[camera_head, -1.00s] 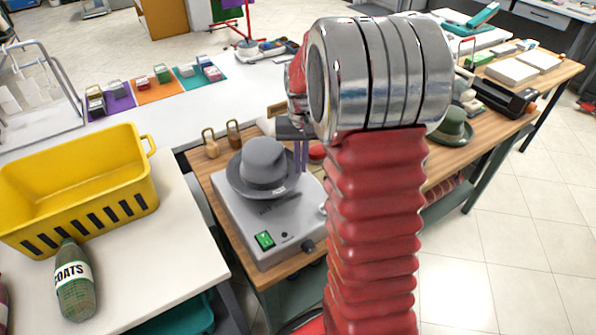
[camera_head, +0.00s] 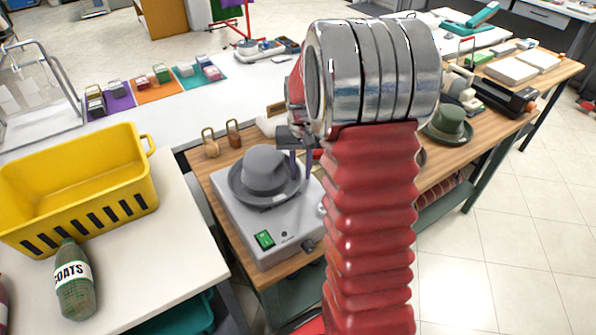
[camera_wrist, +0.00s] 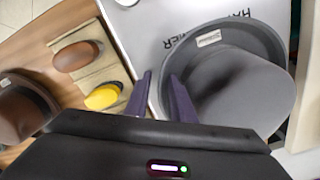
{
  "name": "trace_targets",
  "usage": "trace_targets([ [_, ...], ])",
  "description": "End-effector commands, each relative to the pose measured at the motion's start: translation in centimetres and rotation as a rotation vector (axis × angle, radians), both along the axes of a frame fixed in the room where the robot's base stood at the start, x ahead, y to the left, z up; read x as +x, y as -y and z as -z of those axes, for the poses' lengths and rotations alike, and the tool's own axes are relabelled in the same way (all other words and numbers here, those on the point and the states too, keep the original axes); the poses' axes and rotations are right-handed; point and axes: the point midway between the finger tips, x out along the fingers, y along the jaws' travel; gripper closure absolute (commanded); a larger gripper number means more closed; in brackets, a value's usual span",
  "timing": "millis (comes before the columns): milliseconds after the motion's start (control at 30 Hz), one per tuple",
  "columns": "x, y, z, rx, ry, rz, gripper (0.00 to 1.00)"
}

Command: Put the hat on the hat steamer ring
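The grey hat (camera_head: 264,168) sits crown up over the grey hat steamer (camera_head: 240,232), and its brim looks nearly level. The ring is hidden under the hat, so I cannot see the contact. My gripper (camera_head: 300,166) is at the hat's right edge, fingers pointing down and spread apart. In the wrist view the purple fingers (camera_wrist: 160,95) have a gap between them, at the edge of the grey brim. The hat (camera_wrist: 245,90) fills the right of that view; the steamer's top plate (camera_wrist: 150,35) shows beside it with printed letters.
A yellow basket (camera_head: 95,185) and a bottle (camera_head: 73,280) stand on the white table at left. Two brass weights (camera_head: 211,143) stand behind the steamer. A green hat (camera_head: 448,126) lies at right. A brown hat (camera_wrist: 22,110) and brushes (camera_wrist: 78,56) show in the wrist view.

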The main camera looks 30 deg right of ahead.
Motion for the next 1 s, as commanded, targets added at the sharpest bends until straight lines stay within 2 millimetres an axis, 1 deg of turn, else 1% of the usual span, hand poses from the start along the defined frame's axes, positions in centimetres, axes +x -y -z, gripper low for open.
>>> trace_targets([
  [200, 0.0, 0.0, -0.2, -0.001, 0.001, 0.0, 0.78],
  [367, 0.1, 0.0, -1.4, -0.001, 0.002, -0.001, 0.78],
  [567, 0.1, 0.0, -4.4, -0.002, 0.003, -0.001, 0.78],
  [800, 0.1, 0.0, -8.6, -0.002, 0.003, -0.001, 0.78],
  [900, 0.0, 0.0, -10.2, -0.002, 0.003, -0.001, 0.78],
  [1000, 0.0, 0.0, -11.3, -0.001, 0.001, -0.001, 0.78],
])
